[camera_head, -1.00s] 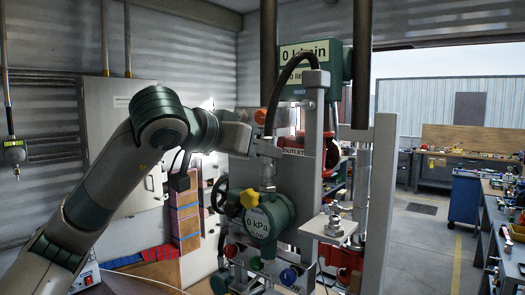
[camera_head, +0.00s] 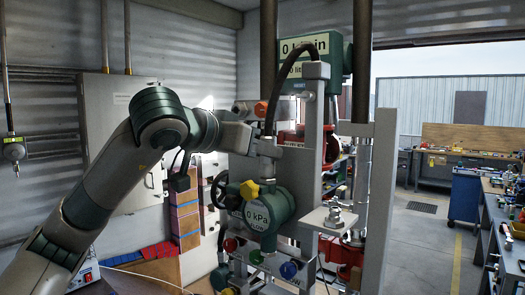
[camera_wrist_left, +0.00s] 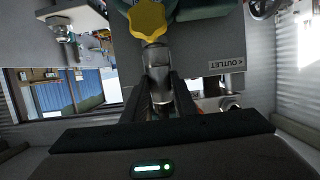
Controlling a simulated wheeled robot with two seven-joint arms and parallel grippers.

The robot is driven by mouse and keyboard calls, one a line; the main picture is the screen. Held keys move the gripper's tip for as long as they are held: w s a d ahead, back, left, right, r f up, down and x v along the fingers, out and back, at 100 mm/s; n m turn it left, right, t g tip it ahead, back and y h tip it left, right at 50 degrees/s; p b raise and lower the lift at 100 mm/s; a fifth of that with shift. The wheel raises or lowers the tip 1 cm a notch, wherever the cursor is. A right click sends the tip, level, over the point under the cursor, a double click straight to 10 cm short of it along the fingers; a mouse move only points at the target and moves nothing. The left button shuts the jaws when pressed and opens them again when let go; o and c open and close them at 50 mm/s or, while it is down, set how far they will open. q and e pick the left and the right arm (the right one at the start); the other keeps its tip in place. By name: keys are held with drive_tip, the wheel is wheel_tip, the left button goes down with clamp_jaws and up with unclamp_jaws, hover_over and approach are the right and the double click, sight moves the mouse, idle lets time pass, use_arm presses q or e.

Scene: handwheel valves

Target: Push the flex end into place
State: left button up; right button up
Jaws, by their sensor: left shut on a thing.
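The flex end (camera_head: 267,148) is a silver metal fitting on the lower end of a black hose (camera_head: 283,75) that arches over at the top. My left gripper (camera_head: 256,143) is shut on it and holds it upright above the green gauge body (camera_head: 268,214). The lower tip of the flex end reaches the gauge top beside a yellow knob (camera_head: 249,189); I cannot tell how far it is seated. In the left wrist view the silver fitting (camera_wrist_left: 158,69) sits between my dark fingers (camera_wrist_left: 161,98), in line with the yellow knob (camera_wrist_left: 147,20). My right gripper is not in view.
Grey upright posts (camera_head: 376,215) and a metal panel stand just right of the flex end. A black handwheel (camera_head: 219,190) is left of the gauge. Red and blue knobs (camera_head: 288,270) are below. Workbenches and open floor lie at the far right.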

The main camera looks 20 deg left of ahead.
use_arm(q)
drive_tip(key=shift+f, duration=0.15)
drive_tip(key=o, duration=1.1)
drive_tip(key=shift+o, duration=0.2)
drive_tip(key=shift+s, duration=0.15)
drive_tip(key=shift+s+a+b, duration=0.3)
drive_tip(key=shift+s+b, duration=0.2)
drive_tip(key=shift+b, duration=0.1)
drive_tip(key=b+v, duration=0.5)
drive_tip(key=v, duration=1.1)
drive_tip(key=shift+d, duration=0.1)
